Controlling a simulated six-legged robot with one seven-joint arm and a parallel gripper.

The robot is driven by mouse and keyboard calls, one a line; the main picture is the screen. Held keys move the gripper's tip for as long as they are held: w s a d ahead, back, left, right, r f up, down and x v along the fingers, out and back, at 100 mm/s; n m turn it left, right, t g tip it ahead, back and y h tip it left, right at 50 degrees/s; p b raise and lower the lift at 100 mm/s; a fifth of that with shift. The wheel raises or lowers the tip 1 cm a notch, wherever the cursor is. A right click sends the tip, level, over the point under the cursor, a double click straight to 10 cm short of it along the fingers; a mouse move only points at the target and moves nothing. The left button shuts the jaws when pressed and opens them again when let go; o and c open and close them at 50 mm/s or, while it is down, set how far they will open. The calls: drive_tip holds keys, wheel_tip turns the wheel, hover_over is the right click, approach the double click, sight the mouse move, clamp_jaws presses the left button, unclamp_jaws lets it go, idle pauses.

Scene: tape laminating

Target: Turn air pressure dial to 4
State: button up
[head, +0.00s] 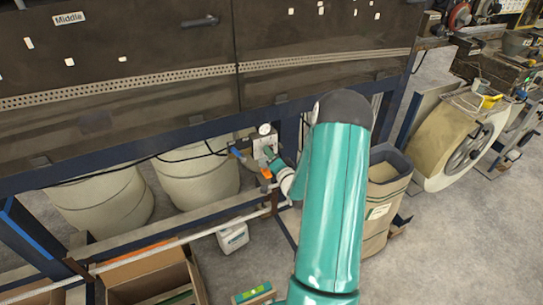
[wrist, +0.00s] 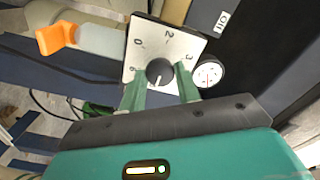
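The air pressure dial is a dark round knob (wrist: 159,72) on a pale square plate (wrist: 150,42) with printed numbers. I can read a 2 and a 3 and what looks like a 0; the lower part of the plate is hidden. A light pointer mark on the knob points toward the bottom of the wrist view. My gripper (wrist: 160,82) has its two green fingers on either side of the knob, very close to it. I cannot tell whether they press on it. In the head view my gripper (head: 272,162) is at the plate, partly hidden by my wrist.
A round white gauge (wrist: 208,74) sits right beside the plate. An orange-tipped valve handle (wrist: 56,37) is at the left. Blue frame beams (head: 120,162) and a hanging cable surround the panel. A bin (head: 388,190) stands to the right; pale drums (head: 195,175) stand left.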

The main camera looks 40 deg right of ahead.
drive_tip(key=shift+c, duration=1.3)
drive_tip(key=shift+n, duration=5.8)
drive_tip(key=o, duration=1)
drive_tip(key=shift+c, duration=0.2)
